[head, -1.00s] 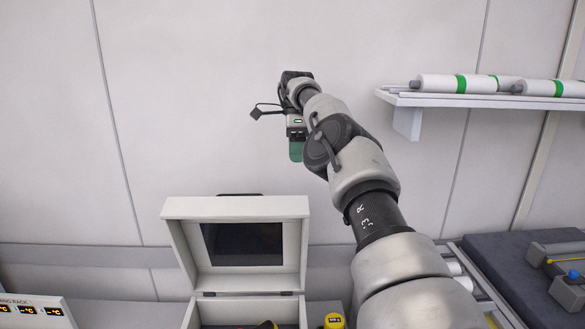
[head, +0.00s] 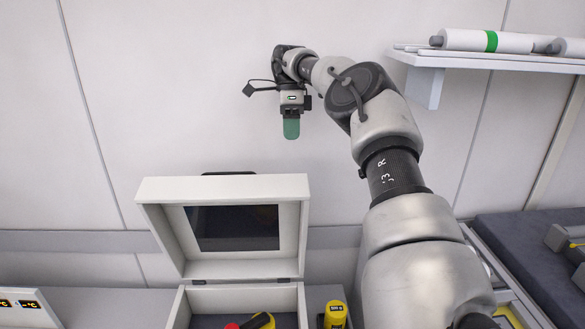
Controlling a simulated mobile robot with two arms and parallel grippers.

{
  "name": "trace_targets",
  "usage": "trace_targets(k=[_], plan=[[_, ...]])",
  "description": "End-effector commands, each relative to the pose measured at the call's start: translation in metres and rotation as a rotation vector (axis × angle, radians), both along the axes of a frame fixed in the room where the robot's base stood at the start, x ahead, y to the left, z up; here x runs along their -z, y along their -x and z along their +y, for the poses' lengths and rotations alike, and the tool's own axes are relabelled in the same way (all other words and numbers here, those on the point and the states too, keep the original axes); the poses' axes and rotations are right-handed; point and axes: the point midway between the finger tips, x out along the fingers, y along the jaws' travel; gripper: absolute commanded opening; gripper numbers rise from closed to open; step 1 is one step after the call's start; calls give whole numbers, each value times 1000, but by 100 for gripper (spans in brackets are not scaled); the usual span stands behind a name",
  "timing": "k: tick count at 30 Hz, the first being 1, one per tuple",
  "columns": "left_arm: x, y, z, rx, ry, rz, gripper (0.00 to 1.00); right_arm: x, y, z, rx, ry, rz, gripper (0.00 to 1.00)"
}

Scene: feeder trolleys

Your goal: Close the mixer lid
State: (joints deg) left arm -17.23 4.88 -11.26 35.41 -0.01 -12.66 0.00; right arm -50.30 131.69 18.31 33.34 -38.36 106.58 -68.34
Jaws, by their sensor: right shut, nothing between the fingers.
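The mixer is a white box whose lid (head: 292,222) stands open, tilted up and back on its hinge, with a dark window in it. The open lower box (head: 240,297) is below it and holds a yellow and black item and something red; its lower part is cut off by the picture's edge. My right gripper (head: 291,130) hangs fingers down, shut and empty, above the lid's top edge and toward its right side, apart from it. My left gripper does not show.
A yellow bottle (head: 334,313) stands right of the box. A wall shelf (head: 480,58) with white rolls is at upper right. A dark-topped surface (head: 530,250) is at right, and a display panel (head: 25,303) at lower left.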

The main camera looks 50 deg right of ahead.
Motion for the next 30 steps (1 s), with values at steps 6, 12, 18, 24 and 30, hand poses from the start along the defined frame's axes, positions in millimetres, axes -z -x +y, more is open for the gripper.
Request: trace_targets(k=[6,12,18,24,30], plan=[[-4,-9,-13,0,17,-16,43,26,5,7,-2,-4,0,0],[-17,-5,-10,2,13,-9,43,47,12,15,-1,-3,-2,0],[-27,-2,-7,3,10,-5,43,51,23,29,-2,-2,-2,0],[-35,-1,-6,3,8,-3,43,56,30,38,-1,-1,-1,0],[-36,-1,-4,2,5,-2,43,58,33,41,1,0,-1,0]])
